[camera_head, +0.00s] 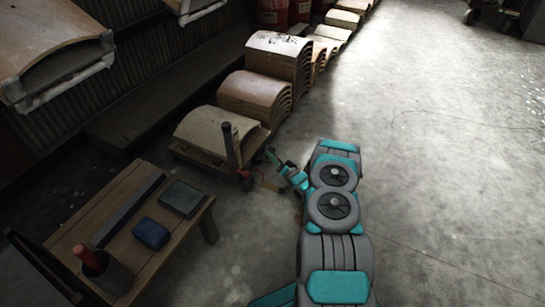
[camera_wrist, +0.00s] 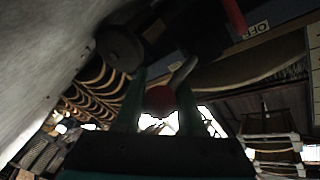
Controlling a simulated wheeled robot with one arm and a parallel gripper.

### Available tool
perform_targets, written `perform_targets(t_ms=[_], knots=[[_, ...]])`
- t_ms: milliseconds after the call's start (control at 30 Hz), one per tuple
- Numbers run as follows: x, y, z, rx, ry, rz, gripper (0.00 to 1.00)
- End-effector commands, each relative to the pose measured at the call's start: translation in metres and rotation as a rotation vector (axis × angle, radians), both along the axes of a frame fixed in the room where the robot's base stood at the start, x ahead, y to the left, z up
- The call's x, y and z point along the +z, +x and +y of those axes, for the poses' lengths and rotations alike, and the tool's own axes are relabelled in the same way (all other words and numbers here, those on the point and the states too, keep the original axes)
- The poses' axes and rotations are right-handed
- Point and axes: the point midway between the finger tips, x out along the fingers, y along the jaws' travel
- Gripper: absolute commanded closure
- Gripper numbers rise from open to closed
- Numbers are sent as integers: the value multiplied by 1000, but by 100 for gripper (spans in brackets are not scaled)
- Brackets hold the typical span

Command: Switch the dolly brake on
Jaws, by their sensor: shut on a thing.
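The dolly (camera_head: 243,176) stands low on the floor left of my arm, with a dark upright post and a curved panel on it. My gripper (camera_head: 271,156) reaches to its near right corner. In the wrist view my gripper (camera_wrist: 158,92) is shut on the round red knob (camera_wrist: 160,99) of the brake lever. The grey lever arm (camera_wrist: 184,71) runs up and right from the knob. A pale label reading OFF (camera_wrist: 257,29) shows at the upper right of that view. A dark wheel (camera_wrist: 119,48) is at the upper left. The lever is too small to make out in the head view.
A wooden table (camera_head: 180,237) at lower left holds a blue box (camera_head: 150,233), a dark flat case (camera_head: 183,198) and a red-handled tool in a cup. Stacks of curved panels (camera_head: 257,92) line the floor behind the dolly.

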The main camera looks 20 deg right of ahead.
Motion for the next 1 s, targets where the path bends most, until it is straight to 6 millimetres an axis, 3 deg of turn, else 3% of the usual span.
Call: perform_targets(t_ms=[1000], knots=[[0, 7, 1, 116, 0, 1, 100]])
